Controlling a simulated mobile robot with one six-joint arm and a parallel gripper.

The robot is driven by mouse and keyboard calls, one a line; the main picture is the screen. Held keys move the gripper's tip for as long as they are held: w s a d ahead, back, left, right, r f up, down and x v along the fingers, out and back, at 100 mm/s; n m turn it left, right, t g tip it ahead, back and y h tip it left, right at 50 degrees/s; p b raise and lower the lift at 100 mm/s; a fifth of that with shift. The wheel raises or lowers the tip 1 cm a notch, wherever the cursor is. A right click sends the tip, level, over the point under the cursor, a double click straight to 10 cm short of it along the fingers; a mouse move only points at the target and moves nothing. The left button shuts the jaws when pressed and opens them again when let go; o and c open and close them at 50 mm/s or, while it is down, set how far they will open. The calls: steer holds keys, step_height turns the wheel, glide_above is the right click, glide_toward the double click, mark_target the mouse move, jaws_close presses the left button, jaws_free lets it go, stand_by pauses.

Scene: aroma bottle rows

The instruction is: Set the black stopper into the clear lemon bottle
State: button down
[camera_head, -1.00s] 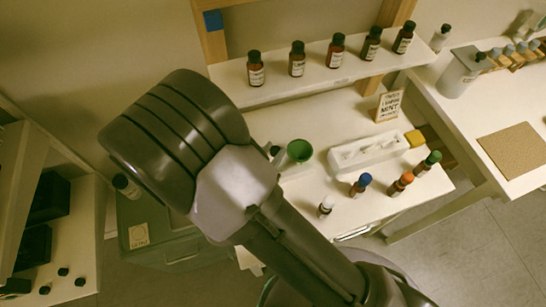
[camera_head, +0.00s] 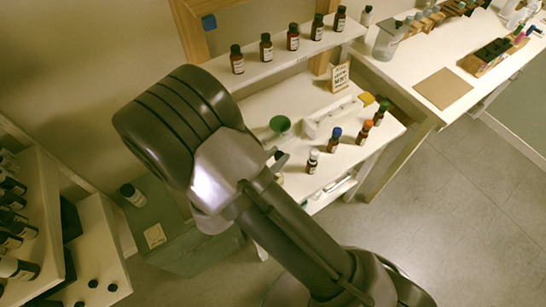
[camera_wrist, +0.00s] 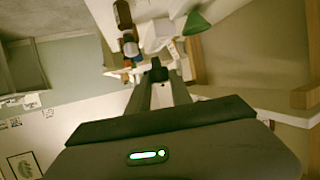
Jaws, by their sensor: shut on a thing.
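My gripper (camera_wrist: 157,78) is shut on a small black stopper (camera_wrist: 156,64), held between the fingertips in the wrist view. In the head view my arm mostly covers the gripper. I cannot pick out the clear lemon bottle for certain, as the labels are too small to read.
Several dark-capped amber bottles (camera_head: 293,38) line the raised shelf. A capped bottle (camera_head: 132,195) stands on the grey-green cabinet (camera_head: 180,225). Loose black stoppers (camera_head: 93,284) lie at lower left.

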steer(key=shift+s+a+f+b, duration=0.1)
steer(key=shift+s+f+b, duration=0.05)
steer(key=shift+f+b, duration=2.35)
steer(key=shift+f+p, duration=0.35)
steer(key=shift+f, duration=0.15)
steer(key=shift+f, duration=0.35)
steer(key=shift+f+b, duration=0.9)
steer(key=shift+b, duration=0.05)
steer(key=c, duration=1.1)
jaws_free()
